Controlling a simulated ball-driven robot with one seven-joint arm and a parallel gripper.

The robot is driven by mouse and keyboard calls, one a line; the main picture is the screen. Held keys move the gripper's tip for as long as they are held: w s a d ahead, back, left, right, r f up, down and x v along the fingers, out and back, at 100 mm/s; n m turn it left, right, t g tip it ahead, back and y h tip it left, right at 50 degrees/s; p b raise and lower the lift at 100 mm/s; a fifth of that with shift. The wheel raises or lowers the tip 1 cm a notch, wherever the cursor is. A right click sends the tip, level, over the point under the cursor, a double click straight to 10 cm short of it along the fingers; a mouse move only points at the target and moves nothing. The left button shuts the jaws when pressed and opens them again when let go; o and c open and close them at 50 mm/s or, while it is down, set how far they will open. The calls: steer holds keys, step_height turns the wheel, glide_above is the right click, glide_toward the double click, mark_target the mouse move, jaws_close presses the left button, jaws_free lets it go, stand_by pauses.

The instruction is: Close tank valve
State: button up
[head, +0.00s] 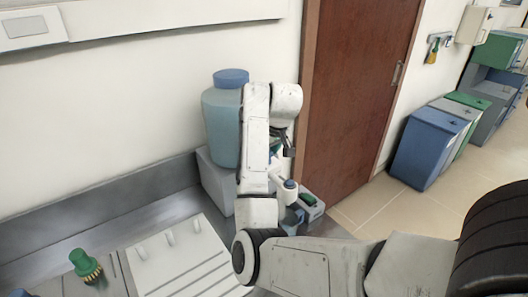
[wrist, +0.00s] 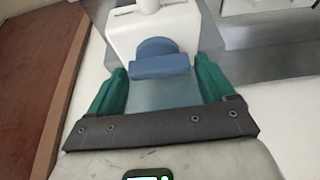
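The tank (head: 222,125) is a pale blue jug with a darker blue cap, standing on a white base (head: 215,180) against the wall. In the head view my arm covers the tank's right side, and its valve cannot be made out there. In the wrist view a blue part (wrist: 160,66) with a rounded back and a flat bar in front, seemingly the valve handle, lies between my gripper's (wrist: 160,72) two green fingers. My gripper is mostly hidden in the head view.
A metal counter (head: 130,215) runs along the wall, with a white ribbed tray (head: 185,262) and a green-handled brush (head: 85,264). A small grey box (head: 312,207) stands right of the tank. A brown door (head: 355,85) and bins (head: 425,147) are further right.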

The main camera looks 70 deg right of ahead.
steer(key=v, duration=0.5)
steer(key=shift+w, duration=0.15)
steer(key=shift+a+r, duration=0.15)
steer(key=shift+r, duration=0.15)
steer(key=shift+s+v, duration=0.2)
steer(key=shift+v, duration=2.4)
